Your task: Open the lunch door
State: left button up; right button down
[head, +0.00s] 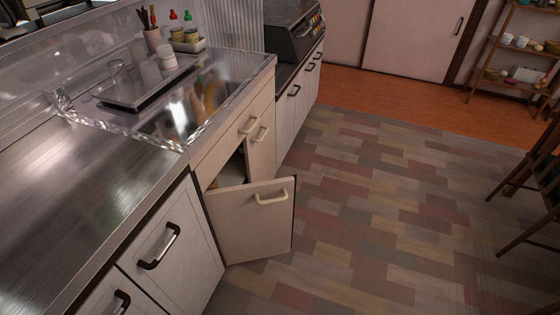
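A beige cabinet door (248,228) under the sink stands swung out from its cabinet, with a cream handle (271,198) near its top right. Part of the cabinet's inside shows above the door, with a dark gap (236,160). Beside the gap, another beige door (262,152) with a cream handle looks shut. A drawer front above them has its own cream handle (249,124). No label shows which one is the lunch door. Neither of my grippers is in view.
The metal counter (75,185) and the sink top with a tray (145,88), glass and jars run along the left. White cabinets with dark handles (160,247) stand at the front left. Chairs (540,190) and a shelf are on the right. The tiled floor (385,200) between is clear.

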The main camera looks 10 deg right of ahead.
aim_at(250, 222)
jog(key=i+l+u, duration=0.25)
jog(key=i+l, duration=0.2)
jog(key=l, duration=0.15)
jog(key=i+l+u, duration=0.25)
jog(key=l, duration=0.4)
jog(key=i+l+u, duration=0.15)
jog(key=k+j, duration=0.15)
jog(key=j, duration=0.2)
